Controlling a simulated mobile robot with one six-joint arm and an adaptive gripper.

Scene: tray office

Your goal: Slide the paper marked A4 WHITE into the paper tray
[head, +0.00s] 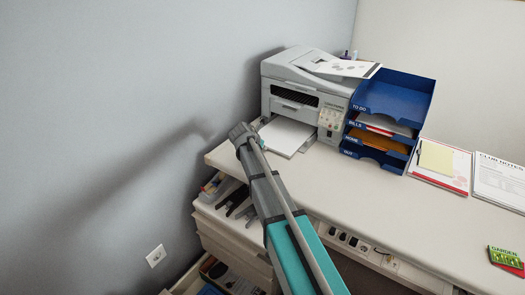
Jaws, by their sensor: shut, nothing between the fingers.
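A white sheet or stack of paper (287,134) lies flat on the tray sticking out of the front of the grey printer (305,90). I cannot read any A4 WHITE marking on it or anywhere else. The tray's rim (306,146) shows at its right front corner. My teal and grey arm rises from the bottom of the head view. Its far dark grey joint appears just left of the paper, and I cannot tell whether it touches. No gripper fingers can be made out.
A blue letter tray (398,90) with several levels stands right of the printer. Papers with a yellow note (436,156) and a sheet headed CLUB NOTES (500,181) lie on the desk. A green packet (506,257) is near the right edge. The desk front (390,222) is clear.

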